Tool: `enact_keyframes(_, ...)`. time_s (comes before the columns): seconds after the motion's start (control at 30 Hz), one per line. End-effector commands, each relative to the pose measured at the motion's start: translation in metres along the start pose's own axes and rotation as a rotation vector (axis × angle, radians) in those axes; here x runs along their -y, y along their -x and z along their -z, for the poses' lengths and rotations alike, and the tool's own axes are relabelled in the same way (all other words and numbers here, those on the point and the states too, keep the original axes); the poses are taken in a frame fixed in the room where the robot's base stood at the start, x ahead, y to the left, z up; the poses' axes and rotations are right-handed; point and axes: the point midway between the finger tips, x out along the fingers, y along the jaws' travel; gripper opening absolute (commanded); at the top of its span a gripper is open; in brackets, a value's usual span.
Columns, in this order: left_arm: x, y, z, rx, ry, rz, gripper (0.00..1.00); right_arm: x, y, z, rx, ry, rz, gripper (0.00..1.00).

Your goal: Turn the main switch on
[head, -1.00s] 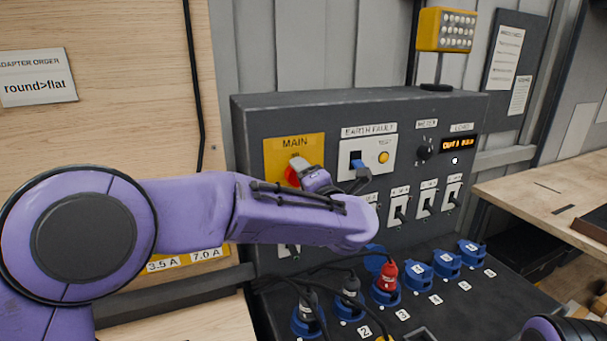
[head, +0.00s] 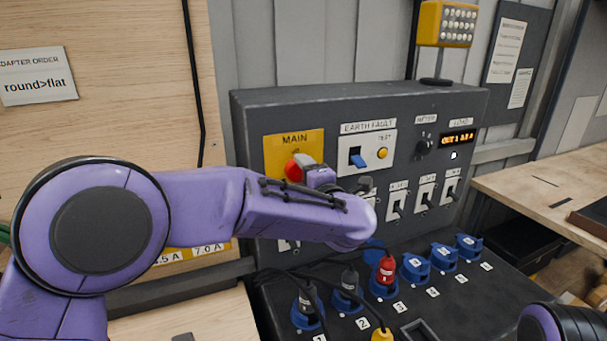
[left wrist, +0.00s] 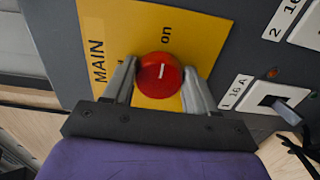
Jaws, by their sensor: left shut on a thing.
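The main switch is a round red knob (left wrist: 160,76) with a short white mark, on a yellow plate (left wrist: 112,30) labelled MAIN and "on". In the head view the knob (head: 291,171) shows at the left of the grey panel, partly hidden by my left gripper (head: 303,166). My right gripper is not in view.
Right of the plate are an earth fault unit (head: 368,150) with a blue lever, a meter dial (head: 423,146) and a lit display (head: 457,139). Several breakers (head: 425,196) sit below. Plugs and blue sockets (head: 444,257) line the sloping front, with loose cables.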

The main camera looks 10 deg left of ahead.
Motion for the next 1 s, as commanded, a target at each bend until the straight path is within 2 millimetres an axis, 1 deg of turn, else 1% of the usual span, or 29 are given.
enact_keyframes(0.1,0.0,-0.001,0.001,-0.002,-0.002,0.0,0.27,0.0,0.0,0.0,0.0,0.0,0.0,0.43)
enact_keyframes(0.13,0.0,-0.001,0.001,-0.002,-0.001,0.0,0.6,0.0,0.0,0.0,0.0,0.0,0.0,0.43)
enact_keyframes(0.2,0.0,-0.001,0.001,-0.001,-0.001,0.0,0.81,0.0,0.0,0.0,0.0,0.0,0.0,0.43)
enact_keyframes(0.47,0.0,0.0,-0.001,0.001,0.0,-0.001,0.81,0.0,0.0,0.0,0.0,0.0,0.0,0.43)
enact_keyframes(0.57,0.002,0.008,-0.001,0.002,0.001,-0.002,0.81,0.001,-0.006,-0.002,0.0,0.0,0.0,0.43)
enact_keyframes(0.67,0.005,0.028,-0.001,0.004,0.001,-0.004,0.81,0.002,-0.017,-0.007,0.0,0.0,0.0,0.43)
enact_keyframes(0.8,0.005,0.062,0.0,0.003,0.002,-0.003,0.81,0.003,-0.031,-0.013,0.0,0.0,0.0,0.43)
enact_keyframes(0.9,0.004,0.083,0.0,0.002,0.001,-0.003,0.81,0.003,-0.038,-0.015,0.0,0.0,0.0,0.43)
enact_keyframes(1.0,0.003,0.097,0.0,0.001,0.001,-0.002,0.81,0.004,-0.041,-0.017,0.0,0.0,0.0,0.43)
